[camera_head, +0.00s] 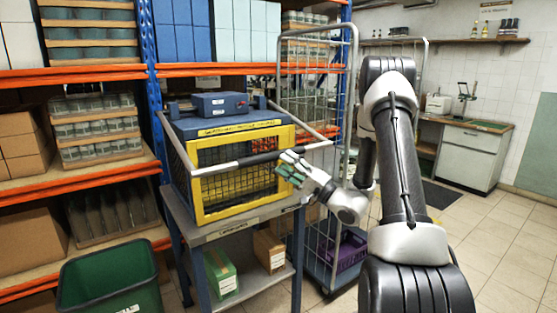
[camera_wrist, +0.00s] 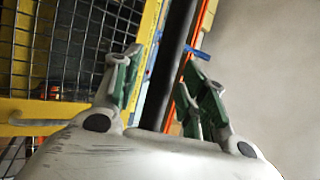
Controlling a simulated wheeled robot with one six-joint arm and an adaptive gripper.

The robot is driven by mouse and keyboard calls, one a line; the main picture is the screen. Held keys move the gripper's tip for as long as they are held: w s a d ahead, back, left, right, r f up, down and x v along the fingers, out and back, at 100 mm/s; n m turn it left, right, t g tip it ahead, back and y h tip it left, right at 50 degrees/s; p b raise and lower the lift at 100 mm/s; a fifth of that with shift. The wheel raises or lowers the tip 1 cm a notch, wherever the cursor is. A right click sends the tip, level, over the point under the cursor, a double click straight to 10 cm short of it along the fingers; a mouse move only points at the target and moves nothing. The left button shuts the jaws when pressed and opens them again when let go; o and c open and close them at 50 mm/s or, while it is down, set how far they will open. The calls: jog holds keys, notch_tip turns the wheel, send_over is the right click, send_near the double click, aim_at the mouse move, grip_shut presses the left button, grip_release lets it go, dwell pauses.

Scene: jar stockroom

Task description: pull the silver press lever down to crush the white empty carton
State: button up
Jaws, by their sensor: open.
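The press has a blue top and a yellow-framed mesh cage (camera_head: 240,172) and stands on a grey table. Its silver lever (camera_head: 177,143) has two side arms joined by a black grip bar (camera_head: 240,163), which crosses in front of the cage's upper half. My gripper (camera_head: 288,166) is open at the right part of this bar. In the wrist view, the bar (camera_wrist: 169,62) runs between the open fingers of my gripper (camera_wrist: 162,64); I cannot tell whether they touch it. I cannot make out the white carton; the mesh and shadow obscure the cage's inside.
The press table (camera_head: 250,217) carries a green box (camera_head: 220,273) and a brown box (camera_head: 269,251) on its lower shelf. A green bin (camera_head: 108,280) stands at front left. A wire trolley (camera_head: 318,225) stands close behind my gripper. Floor at right is clear.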

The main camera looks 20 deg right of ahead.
jog(key=v, duration=0.7)
jog(key=shift+s+f, duration=0.15)
jog(key=shift+s, duration=0.15)
jog(key=shift+d, duration=0.2)
